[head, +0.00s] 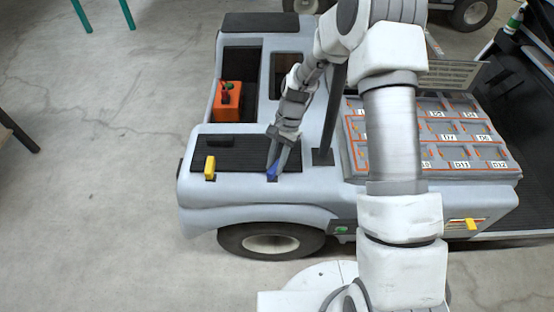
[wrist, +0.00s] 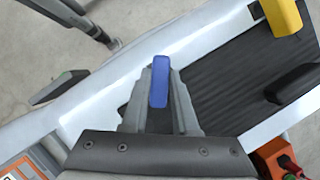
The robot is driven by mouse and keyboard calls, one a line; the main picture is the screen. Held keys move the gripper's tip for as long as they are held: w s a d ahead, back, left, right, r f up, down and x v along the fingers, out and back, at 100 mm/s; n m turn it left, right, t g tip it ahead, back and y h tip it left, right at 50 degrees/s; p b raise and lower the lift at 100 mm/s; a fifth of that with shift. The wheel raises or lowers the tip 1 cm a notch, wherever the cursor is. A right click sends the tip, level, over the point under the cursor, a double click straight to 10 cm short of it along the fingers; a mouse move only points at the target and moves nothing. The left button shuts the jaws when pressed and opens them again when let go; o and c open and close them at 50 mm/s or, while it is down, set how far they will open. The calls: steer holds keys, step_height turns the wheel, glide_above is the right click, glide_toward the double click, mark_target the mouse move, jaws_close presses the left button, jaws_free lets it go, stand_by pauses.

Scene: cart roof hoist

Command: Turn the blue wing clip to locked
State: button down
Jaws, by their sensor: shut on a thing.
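The blue wing clip (head: 272,172) sits at the front edge of the cart's black ribbed panel (head: 245,152), at that panel's right end. It also shows in the wrist view (wrist: 159,82) as a narrow upright blue bar. My gripper (head: 277,165) reaches down to it from above. In the wrist view my gripper (wrist: 159,95) is shut with the blue clip between its fingertips. The clip's base is hidden by the fingers, so I cannot tell its locked or unlocked state.
A yellow clip (head: 210,167) stands at the panel's left end. A black handle (wrist: 292,83) lies on the panel. An orange box (head: 228,96) stands in a recess behind. A grey tray of numbered compartments (head: 437,172) is at the right. Open floor lies left of the cart.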

steer(key=n, duration=0.1)
steer(key=n+h, duration=0.1)
steer(key=n, duration=0.1)
steer(key=n+p, duration=0.1)
steer(key=shift+w+a+g+h, duration=0.15)
steer(key=shift+a+g+h, duration=0.15)
steer(key=shift+a+n+h+p, duration=0.15)
steer(key=shift+n+h, duration=0.1)
steer(key=shift+n, duration=0.55)
steer(key=shift+a+n+h+p, duration=0.15)
steer(key=shift+n+h, duration=0.1)
steer(key=shift+n, duration=0.55)
steer(key=shift+d, duration=0.1)
steer(key=c, duration=0.7)
jaws_free()
steer(key=p+v, duration=0.1)
steer(key=v, duration=0.7)
steer(key=p+v, duration=0.2)
steer(key=v, duration=0.7)
steer(key=shift+w+r, duration=0.1)
steer(key=shift+w, duration=0.2)
